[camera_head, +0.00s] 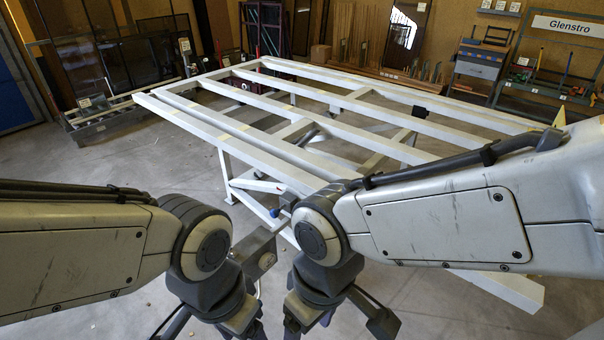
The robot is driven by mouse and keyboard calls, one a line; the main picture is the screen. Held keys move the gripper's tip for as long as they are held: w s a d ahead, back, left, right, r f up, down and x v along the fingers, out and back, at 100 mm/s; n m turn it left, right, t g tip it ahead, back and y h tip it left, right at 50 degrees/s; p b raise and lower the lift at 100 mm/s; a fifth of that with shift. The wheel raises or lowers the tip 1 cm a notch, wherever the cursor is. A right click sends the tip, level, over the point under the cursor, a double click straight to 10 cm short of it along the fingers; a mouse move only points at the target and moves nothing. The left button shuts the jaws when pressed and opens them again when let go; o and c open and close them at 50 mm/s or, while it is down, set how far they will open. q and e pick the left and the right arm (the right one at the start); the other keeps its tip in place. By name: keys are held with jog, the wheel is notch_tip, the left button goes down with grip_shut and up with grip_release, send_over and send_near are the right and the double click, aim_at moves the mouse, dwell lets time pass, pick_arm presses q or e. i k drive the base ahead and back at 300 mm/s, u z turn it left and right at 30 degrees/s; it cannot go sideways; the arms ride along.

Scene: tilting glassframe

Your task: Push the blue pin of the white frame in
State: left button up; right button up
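The white frame (222,126) is a large tilting table of long parallel bars, standing in the middle of the view. A small blue pin (274,212) shows low on its near side, by the leg and brace under the near bars. My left gripper (215,322) hangs at the bottom of the view, left of and nearer than the pin. My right gripper (338,322) hangs to the right of it, also nearer than the pin. Both point down and are apart from the pin. The bottom edge cuts off their fingertips, so their opening is unclear.
My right forearm hides the near right part of the frame. Dark panels (75,75) lean at the back left, above a low rack (92,118). A blue-grey cabinet (478,63) and a tool rack (548,75) stand at the back right. Grey floor (150,180) is clear at left.

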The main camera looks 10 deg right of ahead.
aim_at(274, 213)
jog(key=z, duration=0.45)
jog(key=i, duration=1.3)
jog(key=u, duration=0.65)
